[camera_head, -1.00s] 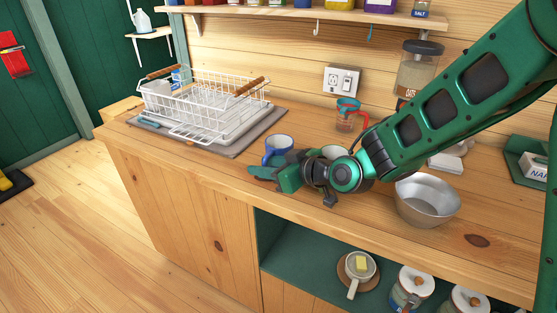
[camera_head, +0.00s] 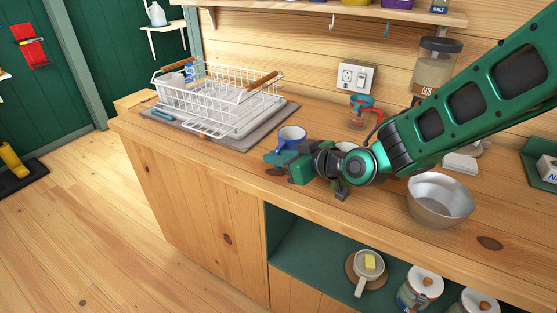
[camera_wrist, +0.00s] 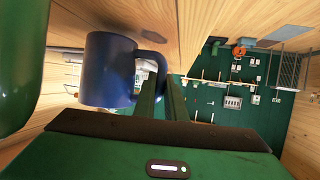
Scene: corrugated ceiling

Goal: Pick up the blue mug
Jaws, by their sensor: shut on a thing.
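The blue mug (camera_head: 291,137) is on the wooden counter, just right of the dish rack. In the wrist view the mug (camera_wrist: 106,70) is large and close, with its handle toward my fingers. My gripper (camera_head: 275,160) is low over the counter at the near side of the mug. In the wrist view my fingers (camera_wrist: 162,95) are close together at the mug's handle, shut on it. The fingers hide part of the handle. I cannot tell whether the mug is clear of the counter.
A white wire dish rack (camera_head: 215,97) stands on a grey mat to the left. A metal bowl (camera_head: 440,201) stands to the right, and a measuring cup (camera_head: 360,112) behind. The counter's front edge is close.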

